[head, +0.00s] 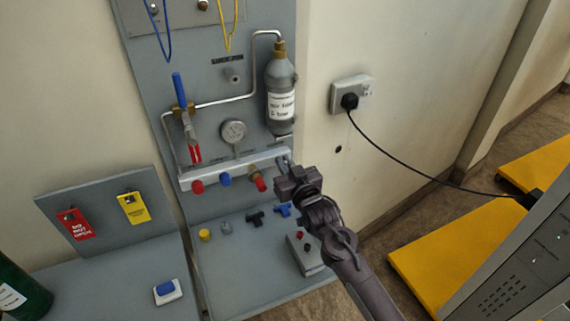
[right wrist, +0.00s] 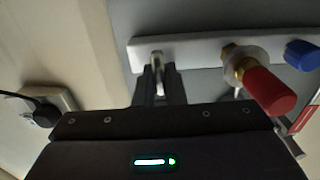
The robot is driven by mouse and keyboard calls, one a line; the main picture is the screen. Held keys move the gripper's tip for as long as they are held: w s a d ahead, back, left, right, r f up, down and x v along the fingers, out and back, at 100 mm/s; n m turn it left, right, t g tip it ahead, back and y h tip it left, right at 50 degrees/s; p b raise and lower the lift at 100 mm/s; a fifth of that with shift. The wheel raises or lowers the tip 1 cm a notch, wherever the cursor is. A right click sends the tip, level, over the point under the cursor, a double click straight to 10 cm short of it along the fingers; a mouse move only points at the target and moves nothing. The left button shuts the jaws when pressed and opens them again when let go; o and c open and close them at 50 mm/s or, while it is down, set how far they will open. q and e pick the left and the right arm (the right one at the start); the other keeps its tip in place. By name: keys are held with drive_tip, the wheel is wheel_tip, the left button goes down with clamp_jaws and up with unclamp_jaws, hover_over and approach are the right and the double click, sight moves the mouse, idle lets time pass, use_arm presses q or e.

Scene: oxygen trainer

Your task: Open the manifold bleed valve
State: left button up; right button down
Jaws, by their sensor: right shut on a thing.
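The white manifold bar (head: 235,167) runs across the grey panel, with red and blue knobs along its lower edge. It also shows in the right wrist view (right wrist: 200,46). My right gripper (head: 288,170) is at the right end of the bar. In the right wrist view its narrow fingers (right wrist: 158,82) are shut on a small metal valve handle (right wrist: 156,59) at the bar's end, which I take to be the bleed valve. The fingers hide part of the handle, so its exact angle is unclear. My left gripper is not in view.
A red knob on a brass fitting (right wrist: 268,90) is close beside the fingers. A grey cylinder (head: 281,95) and a gauge (head: 233,131) are above the bar. Loose fittings (head: 255,218) lie on the shelf below. A black cable (head: 400,162) runs from the wall socket (head: 350,95).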

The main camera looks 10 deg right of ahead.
drive_tip(key=shift+n, duration=0.3)
drive_tip(key=n, duration=0.4)
drive_tip(key=shift+a+n+p, duration=0.25)
drive_tip(key=shift+n+p, duration=0.05)
drive_tip(key=shift+p, duration=0.1)
wheel_tip(320, 180, down, 2)
drive_tip(key=n+p, duration=0.2)
drive_tip(key=n, duration=2.5)
drive_tip(key=shift+f, duration=0.1)
drive_tip(key=shift+d+f+n+p, duration=0.15)
drive_tip(key=shift+n+p, duration=0.15)
drive_tip(key=shift+n, duration=0.6)
drive_tip(key=shift+d+r+n+p, duration=0.1)
drive_tip(key=shift+n+p, duration=0.2)
drive_tip(key=shift+n, duration=0.6)
drive_tip(key=shift+f, duration=0.1)
